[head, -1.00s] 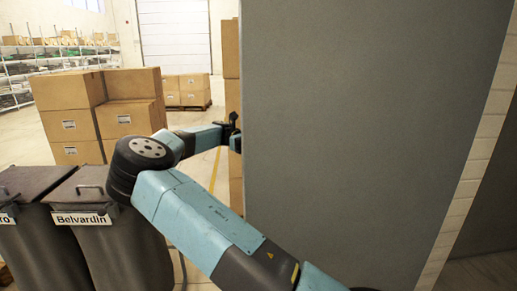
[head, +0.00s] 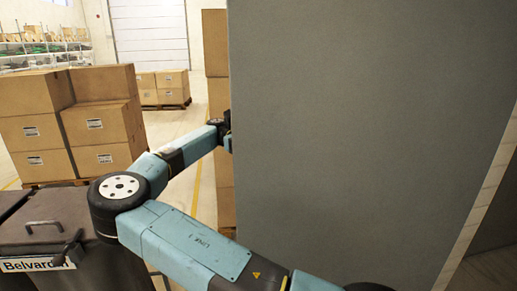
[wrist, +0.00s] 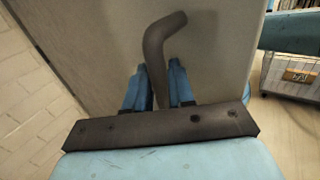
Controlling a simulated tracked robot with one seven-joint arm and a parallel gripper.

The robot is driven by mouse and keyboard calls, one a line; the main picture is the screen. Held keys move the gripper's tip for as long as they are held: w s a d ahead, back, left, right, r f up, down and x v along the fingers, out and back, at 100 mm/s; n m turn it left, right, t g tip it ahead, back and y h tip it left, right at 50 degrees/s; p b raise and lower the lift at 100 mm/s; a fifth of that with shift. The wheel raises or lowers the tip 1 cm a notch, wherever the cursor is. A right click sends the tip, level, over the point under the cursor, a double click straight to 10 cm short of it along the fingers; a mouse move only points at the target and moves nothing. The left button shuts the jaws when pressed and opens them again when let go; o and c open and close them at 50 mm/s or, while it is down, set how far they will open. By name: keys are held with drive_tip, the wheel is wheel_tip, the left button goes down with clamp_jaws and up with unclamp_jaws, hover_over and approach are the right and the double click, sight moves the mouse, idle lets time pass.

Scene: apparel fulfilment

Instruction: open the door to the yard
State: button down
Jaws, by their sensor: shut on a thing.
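The door (head: 360,130) is a large flat grey panel filling the right half of the head view, standing open at an angle with its free edge on the left. My arm reaches along its left side, and its end goes partly out of sight behind that edge. In the wrist view, a dark bent door handle (wrist: 157,38) stands out from the grey door face (wrist: 95,45). The two blue fingers of my gripper (wrist: 158,80) are on either side of the handle's lower part and shut on it. The exact contact is partly hidden.
Dark lidded bins (head: 75,235) stand close at lower left, near my arm's elbow. Behind them are stacked cartons (head: 105,125), and more cartons (head: 217,90) stand right beside the door's free edge. A pale wall edge (head: 480,220) shows at right. Open floor (head: 180,125) lies between the stacks.

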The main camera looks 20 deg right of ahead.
drive_tip(key=shift+w+d, duration=0.2)
drive_tip(key=shift+w, duration=0.1)
drive_tip(key=c, duration=1.1)
unclamp_jaws()
drive_tip(key=shift+w+d, duration=0.1)
